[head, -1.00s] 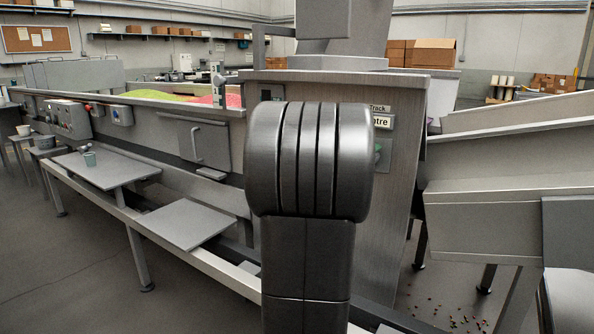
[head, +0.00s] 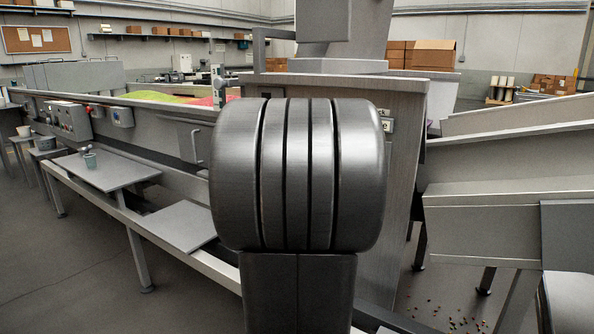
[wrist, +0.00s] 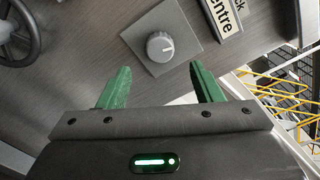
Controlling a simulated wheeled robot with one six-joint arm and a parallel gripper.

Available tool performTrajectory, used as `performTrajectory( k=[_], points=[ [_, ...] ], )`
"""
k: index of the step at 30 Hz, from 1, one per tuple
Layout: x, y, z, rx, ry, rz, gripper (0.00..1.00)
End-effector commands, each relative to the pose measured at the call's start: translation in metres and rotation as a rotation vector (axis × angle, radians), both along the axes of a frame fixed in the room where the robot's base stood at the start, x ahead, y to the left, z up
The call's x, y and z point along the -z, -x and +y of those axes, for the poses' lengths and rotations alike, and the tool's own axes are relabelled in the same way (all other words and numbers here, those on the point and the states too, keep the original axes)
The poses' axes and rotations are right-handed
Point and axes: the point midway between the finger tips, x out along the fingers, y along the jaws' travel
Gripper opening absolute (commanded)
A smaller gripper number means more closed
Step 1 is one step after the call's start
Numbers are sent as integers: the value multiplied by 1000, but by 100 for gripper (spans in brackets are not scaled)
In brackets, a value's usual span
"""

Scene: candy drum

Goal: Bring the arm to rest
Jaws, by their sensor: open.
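My gripper (wrist: 157,88) shows in the wrist view as two green fingers spread apart, open, with nothing between them. Beyond the fingertips is a grey panel with a round knob (wrist: 160,46) on a square plate, apart from the fingers. In the head view my arm fills the middle of the picture and hides the gripper and part of the machine's grey end panel (head: 395,200).
In the wrist view a handwheel (wrist: 18,32) is at the upper left and a sign reading "Centre" (wrist: 222,18) at the top. In the head view grey chutes (head: 510,165) stand right, shelves (head: 105,170) left. Small candies (head: 455,310) lie on the floor.

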Motion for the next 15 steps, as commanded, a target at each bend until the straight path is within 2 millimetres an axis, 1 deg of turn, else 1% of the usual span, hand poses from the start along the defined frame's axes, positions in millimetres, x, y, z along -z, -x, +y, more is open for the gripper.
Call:
performTrajectory(
  k=[1,3,11,12,15],
  points=[
    [2,-9,-7,3,0,0,59],
    [2,-21,-15,3,1,1,59],
    [2,-64,-44,1,1,1,59],
    [-1,-68,-47,0,15,10,59],
    [-3,-66,-44,-2,124,86,59]
  ],
)
